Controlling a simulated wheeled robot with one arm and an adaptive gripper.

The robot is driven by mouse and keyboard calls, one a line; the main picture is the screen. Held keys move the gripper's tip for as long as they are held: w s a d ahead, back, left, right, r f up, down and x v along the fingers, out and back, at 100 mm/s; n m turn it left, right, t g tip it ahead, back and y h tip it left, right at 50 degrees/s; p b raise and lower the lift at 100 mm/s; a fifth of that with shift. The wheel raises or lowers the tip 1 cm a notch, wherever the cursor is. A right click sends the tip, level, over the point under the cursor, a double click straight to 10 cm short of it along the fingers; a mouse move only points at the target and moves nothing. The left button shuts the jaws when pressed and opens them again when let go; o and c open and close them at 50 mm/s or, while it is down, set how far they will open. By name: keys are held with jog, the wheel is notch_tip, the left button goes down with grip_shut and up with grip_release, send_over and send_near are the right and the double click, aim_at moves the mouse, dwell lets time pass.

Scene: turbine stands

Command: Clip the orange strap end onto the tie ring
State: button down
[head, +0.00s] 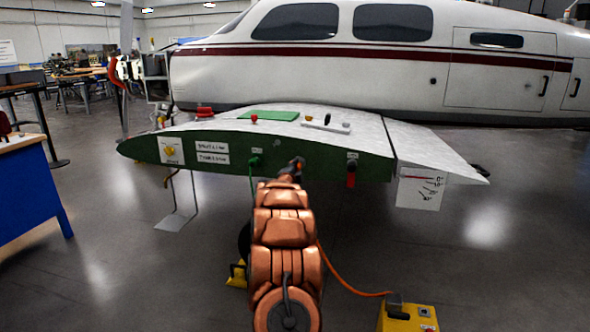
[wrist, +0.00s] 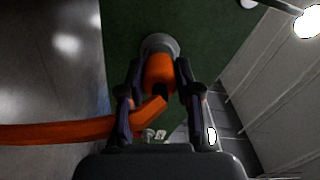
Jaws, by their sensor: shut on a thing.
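My gripper (wrist: 160,72) is shut on the orange strap end (wrist: 159,72) in the wrist view, one dark finger on each side of it. The strap (wrist: 50,132) trails off to the left. A round grey fitting (wrist: 160,42) on the green surface is right at the tip of the strap end, probably the tie ring. The strap end covers its middle, so I cannot tell whether they are clipped together.
An orange line (head: 345,284) runs from behind my arm to a yellow box (head: 408,318) on the floor. A green plug (head: 255,161) and a red tag (head: 351,174) flank my gripper on the wing. A blue bench (head: 35,190) stands left. Floor at right is clear.

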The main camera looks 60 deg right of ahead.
jog(key=c, duration=1.2)
grip_release()
jog(key=shift+d+r, duration=0.1)
jog(key=shift+d, duration=0.05)
jog(key=shift+o, duration=0.8)
jog(key=shift+d, duration=0.1)
jog(key=o, duration=0.3)
jog(key=shift+w, duration=0.1)
jog(key=shift+o, duration=1)
jog(key=shift+a+f, duration=0.2)
jog(key=b+v, duration=0.3)
jog(key=v, duration=0.4)
jog(key=shift+d, duration=0.1)
